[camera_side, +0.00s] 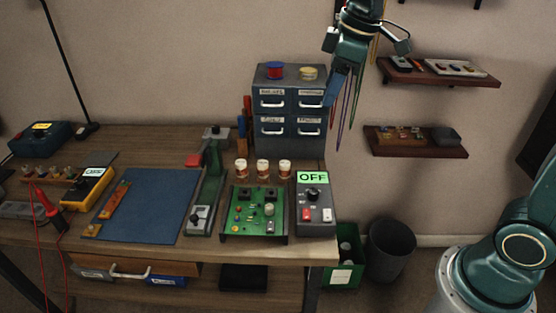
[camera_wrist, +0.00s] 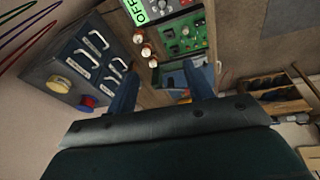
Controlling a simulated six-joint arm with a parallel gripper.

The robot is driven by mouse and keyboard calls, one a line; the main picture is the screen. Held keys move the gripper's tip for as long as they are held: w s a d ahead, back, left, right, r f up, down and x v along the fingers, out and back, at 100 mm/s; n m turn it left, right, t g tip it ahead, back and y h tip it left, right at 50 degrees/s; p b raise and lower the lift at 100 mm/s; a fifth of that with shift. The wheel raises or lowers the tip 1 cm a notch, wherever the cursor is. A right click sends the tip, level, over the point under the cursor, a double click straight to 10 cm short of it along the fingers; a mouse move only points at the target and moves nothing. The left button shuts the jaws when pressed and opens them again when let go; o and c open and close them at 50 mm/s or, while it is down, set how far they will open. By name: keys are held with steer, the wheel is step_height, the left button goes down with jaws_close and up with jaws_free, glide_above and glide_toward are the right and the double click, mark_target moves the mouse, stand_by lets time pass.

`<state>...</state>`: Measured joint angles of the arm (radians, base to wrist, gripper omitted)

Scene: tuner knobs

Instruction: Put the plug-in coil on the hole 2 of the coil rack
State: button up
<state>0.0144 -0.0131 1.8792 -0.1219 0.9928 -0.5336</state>
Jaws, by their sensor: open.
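Three short cylinders with white tops and copper-brown bands (camera_side: 263,169) stand in a row behind the green circuit board; they look like plug-in coils, and also show in the wrist view (camera_wrist: 146,50). A wooden strip with several small upright pieces (camera_side: 58,178) lies at the far left of the bench; it may be the coil rack, but I cannot make out any hole numbers. My gripper (camera_side: 337,88) hangs high, in front of the wall and right of the grey drawer cabinet. In the wrist view its two fingers (camera_wrist: 161,88) are apart with nothing between them.
The grey drawer cabinet (camera_side: 290,105) carries a red-blue spool and a yellow one. The green board (camera_side: 243,224) sits beside a grey box with an OFF display (camera_side: 315,205). A blue mat (camera_side: 150,205) is mostly clear. Wall shelves (camera_side: 440,72) and hanging cables (camera_side: 343,112) are near my gripper.

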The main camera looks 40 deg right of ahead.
steer(key=s+f+m+t, duration=0.1)
steer(key=s+m, duration=0.2)
steer(key=s, duration=0.7)
steer(key=s+d+f+m+t, duration=0.1)
steer(key=s+m, duration=0.3)
steer(key=s, duration=0.7)
steer(key=shift+d+f+h, duration=0.25)
steer(key=shift+f+h, duration=0.15)
